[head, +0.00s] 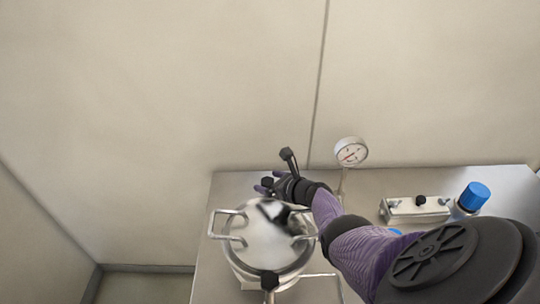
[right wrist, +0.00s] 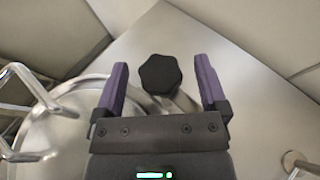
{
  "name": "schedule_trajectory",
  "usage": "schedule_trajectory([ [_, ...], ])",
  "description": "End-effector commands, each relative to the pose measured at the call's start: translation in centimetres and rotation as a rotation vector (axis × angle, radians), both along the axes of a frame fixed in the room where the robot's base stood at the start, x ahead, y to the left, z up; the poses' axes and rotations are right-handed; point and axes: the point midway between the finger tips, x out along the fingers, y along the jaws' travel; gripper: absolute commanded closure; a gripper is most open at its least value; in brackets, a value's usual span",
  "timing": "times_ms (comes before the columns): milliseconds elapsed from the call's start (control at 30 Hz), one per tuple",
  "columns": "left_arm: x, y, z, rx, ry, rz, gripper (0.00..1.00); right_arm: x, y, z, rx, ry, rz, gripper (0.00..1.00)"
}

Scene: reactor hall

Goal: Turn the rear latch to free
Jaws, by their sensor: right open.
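The rear latch shows as a black lobed knob (head: 267,182) at the back edge of the round steel vessel lid (head: 262,243). In the right wrist view the knob (right wrist: 158,75) sits on a metal stem beside the lid's rim. My right gripper (head: 270,181) reaches over the lid from the right. Its purple fingers are open, one on each side of the knob, with a visible gap on both sides in the right wrist view (right wrist: 161,72). The hand hides part of the latch's stem in the head view. My left gripper is not in view.
The lid has a wire handle (head: 228,224) on its left, and another black knob (head: 269,280) stands at its front. A dial gauge (head: 351,151), a small panel (head: 415,209) and a blue cap (head: 474,195) are to the right. A wall rises behind the bench.

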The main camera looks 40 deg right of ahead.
Motion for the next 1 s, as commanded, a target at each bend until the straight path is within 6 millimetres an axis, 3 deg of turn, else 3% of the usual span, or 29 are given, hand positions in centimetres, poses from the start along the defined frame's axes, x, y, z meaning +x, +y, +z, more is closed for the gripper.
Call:
schedule_trajectory([
  [167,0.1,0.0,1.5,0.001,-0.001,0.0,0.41,-1.1,-0.1,0.8,0.0,0.002,-0.001,0.08],
  [333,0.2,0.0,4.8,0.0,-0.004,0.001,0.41,-4.9,-0.5,2.7,-0.001,0.004,-0.001,0.08],
  [533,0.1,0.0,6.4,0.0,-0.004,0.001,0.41,-8.2,-0.8,3.7,-0.001,0.001,0.0,0.08],
  [1000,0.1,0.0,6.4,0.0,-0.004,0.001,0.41,-9.1,-0.9,3.8,0.0,0.0,0.0,0.08],
])
